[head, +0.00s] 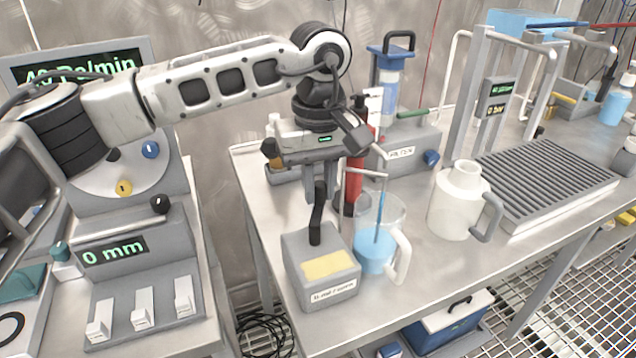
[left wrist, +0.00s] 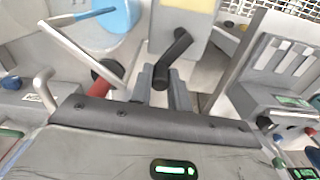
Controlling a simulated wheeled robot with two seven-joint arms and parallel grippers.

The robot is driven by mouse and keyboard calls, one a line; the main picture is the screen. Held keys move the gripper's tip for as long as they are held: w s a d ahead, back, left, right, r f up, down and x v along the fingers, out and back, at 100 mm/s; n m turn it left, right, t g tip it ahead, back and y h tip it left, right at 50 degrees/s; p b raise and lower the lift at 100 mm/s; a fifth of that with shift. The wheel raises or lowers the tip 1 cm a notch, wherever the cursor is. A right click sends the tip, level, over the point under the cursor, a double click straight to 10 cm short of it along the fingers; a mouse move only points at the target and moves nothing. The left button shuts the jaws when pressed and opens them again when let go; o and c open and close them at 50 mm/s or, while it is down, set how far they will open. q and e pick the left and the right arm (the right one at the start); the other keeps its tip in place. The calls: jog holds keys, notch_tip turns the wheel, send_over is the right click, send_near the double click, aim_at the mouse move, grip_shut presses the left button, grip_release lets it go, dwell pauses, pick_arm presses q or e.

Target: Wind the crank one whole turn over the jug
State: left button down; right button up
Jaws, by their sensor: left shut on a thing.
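A black crank (head: 316,214) stands up from a grey box (head: 322,282) with a yellow panel at the table's left front. My left gripper (head: 320,192) points down from above and is shut on the crank's upper end. The left wrist view shows the crank (left wrist: 176,48) running up to the fingers (left wrist: 160,88). Just right of the box stands a clear jug (head: 394,211) with a white handle and blue liquid at its bottom. A thin spout (head: 372,172) reaches over it. A narrow blue line runs from the spout down to the liquid. My right gripper is out of view.
A red cylinder (head: 352,186) stands close behind the gripper. A white jug (head: 456,204) with a grey handle stands to the right, before a ribbed rack (head: 545,182). A filter unit (head: 408,152) is behind. A console reading 0 mm (head: 115,250) is at left, across a gap.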

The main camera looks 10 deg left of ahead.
pick_arm(q)
jog(key=c, duration=1.4)
grip_release()
jog(key=shift+o, duration=0.4)
jog(key=shift+r, duration=0.1)
jog(key=shift+r, duration=0.1)
jog(key=shift+r, duration=0.2)
notch_tip(320, 180, up, 7)
jog(key=p, duration=0.5)
jog(key=shift+s+r, duration=0.15)
jog(key=shift+r, duration=0.15)
jog(key=shift+f, duration=0.1)
jog(key=shift+a, duration=0.1)
